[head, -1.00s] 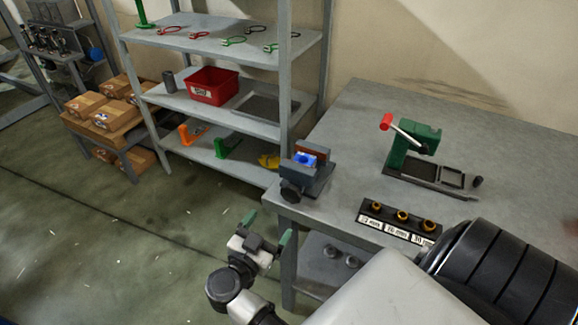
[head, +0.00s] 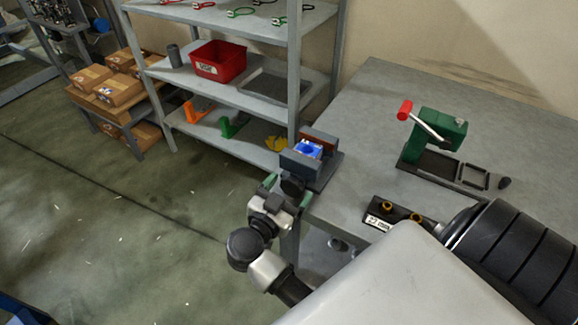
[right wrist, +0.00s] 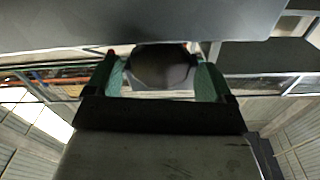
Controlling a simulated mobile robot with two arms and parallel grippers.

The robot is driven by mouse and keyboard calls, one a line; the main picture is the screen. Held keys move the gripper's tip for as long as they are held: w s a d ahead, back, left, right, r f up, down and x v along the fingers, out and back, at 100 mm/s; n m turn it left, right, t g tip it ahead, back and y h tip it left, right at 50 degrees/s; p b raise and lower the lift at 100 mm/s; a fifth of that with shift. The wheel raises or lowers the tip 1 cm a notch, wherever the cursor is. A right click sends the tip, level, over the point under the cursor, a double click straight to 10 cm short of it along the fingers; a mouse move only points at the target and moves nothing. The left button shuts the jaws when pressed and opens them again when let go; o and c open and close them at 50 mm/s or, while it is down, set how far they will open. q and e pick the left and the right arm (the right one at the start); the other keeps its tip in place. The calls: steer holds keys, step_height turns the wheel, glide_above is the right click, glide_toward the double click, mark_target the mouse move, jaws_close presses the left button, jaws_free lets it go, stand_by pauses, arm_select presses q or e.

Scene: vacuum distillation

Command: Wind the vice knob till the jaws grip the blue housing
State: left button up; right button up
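The vice (head: 325,170) sits at the left corner of the bench, with a grey front jaw and a brown-faced rear jaw. The blue housing (head: 309,149) stands between the jaws; whether both jaws touch it is too small to tell. The dark round vice knob (head: 292,186) faces out past the bench edge. It also shows in the right wrist view (right wrist: 160,68). My right gripper (head: 288,190) has its green fingers on either side of the knob. In the right wrist view the fingers (right wrist: 163,80) look apart, with narrow gaps beside the knob. My left gripper is not in view.
A green press (head: 432,138) with a red-tipped lever stands on the bench (head: 375,115). A black block with brass-coloured fittings (head: 385,213) lies near the front edge. A shelf rack with a red bin (head: 218,63) stands behind at left. The floor at left is clear.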

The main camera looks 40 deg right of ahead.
steer(key=c, duration=0.7)
steer(key=shift+m+p, duration=0.3)
steer(key=shift+m, duration=0.3)
steer(key=shift+c, duration=0.2)
steer(key=shift+s+m, duration=0.1)
steer(key=shift+m, duration=0.7)
steer(key=o, duration=0.9)
steer(key=shift+c, duration=0.2)
